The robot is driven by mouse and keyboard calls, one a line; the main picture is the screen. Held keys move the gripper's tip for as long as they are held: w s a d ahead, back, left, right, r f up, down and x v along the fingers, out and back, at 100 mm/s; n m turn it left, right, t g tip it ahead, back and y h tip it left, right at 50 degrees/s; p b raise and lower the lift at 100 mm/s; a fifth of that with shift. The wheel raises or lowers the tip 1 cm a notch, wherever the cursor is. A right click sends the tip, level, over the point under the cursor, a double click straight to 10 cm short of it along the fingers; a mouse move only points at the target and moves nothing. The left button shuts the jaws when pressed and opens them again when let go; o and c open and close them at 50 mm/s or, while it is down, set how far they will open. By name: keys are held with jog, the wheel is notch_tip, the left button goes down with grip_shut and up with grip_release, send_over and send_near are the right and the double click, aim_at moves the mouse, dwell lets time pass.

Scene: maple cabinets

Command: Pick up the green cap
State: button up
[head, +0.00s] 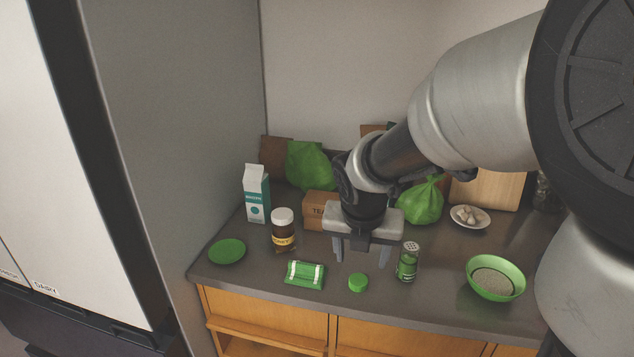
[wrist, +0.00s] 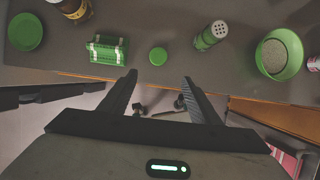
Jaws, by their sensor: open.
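The green cap (head: 358,283) is a small round piece lying on the dark counter near its front edge, between a green package and a green-labelled shaker. It also shows in the wrist view (wrist: 158,56), above and between my fingertips. My gripper (head: 368,250) is open and empty. In the head view it hangs above the counter, with its fingers pointing down and the cap below them in the picture. In the wrist view my gripper (wrist: 158,78) is apart from the cap, with nothing between its fingers.
The green package (head: 305,274) lies left of the cap and the shaker (head: 408,262) stands to its right. A green bowl (head: 496,278), a jar (head: 283,230), a green plate (head: 227,251) and a carton (head: 256,193) also stand on the counter (head: 330,310).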

jog(key=b, duration=0.2)
send_near(359, 279)
notch_tip(359, 279, down, 3)
jog(key=shift+d+r, duration=0.2)
jog(key=b+x, duration=0.1)
jog(key=x, duration=0.1)
jog(key=w+b+x, duration=0.1)
jog(key=x, duration=0.1)
jog(key=shift+a, duration=0.15)
jog(key=shift+w+f, duration=0.2)
jog(key=shift+f, duration=0.4)
jog(key=c, duration=1.1)
